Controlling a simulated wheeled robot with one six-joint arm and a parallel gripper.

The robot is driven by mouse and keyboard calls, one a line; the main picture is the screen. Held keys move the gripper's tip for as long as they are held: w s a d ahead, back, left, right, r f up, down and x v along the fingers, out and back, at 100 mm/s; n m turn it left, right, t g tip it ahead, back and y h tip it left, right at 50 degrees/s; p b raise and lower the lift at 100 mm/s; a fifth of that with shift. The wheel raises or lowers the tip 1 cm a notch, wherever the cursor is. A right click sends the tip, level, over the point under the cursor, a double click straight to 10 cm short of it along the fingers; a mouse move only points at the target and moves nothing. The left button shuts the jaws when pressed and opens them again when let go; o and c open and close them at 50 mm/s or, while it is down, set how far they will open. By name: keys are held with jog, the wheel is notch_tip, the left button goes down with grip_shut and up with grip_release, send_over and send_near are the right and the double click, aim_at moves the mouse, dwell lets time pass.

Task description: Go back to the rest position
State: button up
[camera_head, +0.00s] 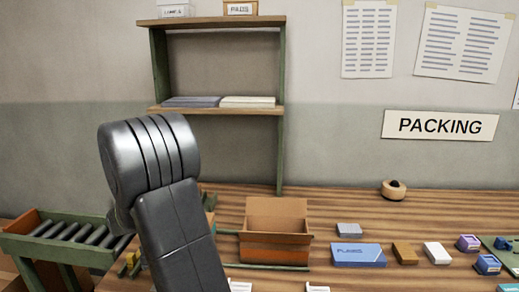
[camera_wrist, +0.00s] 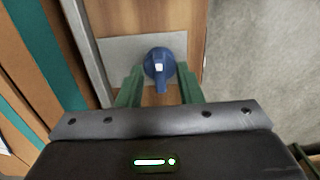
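My gripper (camera_wrist: 160,78) shows in the wrist view, with two green fingers set apart. A blue rounded object (camera_wrist: 158,62) with a small white square shows between the fingertips. I cannot tell whether the fingers touch it or it lies beyond them. Behind it are a grey plate (camera_wrist: 118,48) and a brown wooden panel (camera_wrist: 150,15). In the head view my dark arm stands raised at left of centre, and my gripper is out of sight there.
The wooden bench (camera_head: 340,210) carries an open cardboard box (camera_head: 275,247), a blue box (camera_head: 358,255), small cartons and stamp-like items (camera_head: 487,264) at right. A shelf (camera_head: 225,110) stands behind. A roller conveyor (camera_head: 75,235) is at left. The bench's back strip is mostly clear.

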notch_tip(320, 180, up, 13)
notch_tip(320, 180, down, 14)
jog(key=shift+r, duration=0.25)
jog(key=shift+r+m, duration=0.2)
jog(key=shift+m, duration=0.2)
jog(key=m, duration=0.4)
jog(key=shift+m, duration=0.3)
jog(key=m, duration=0.6)
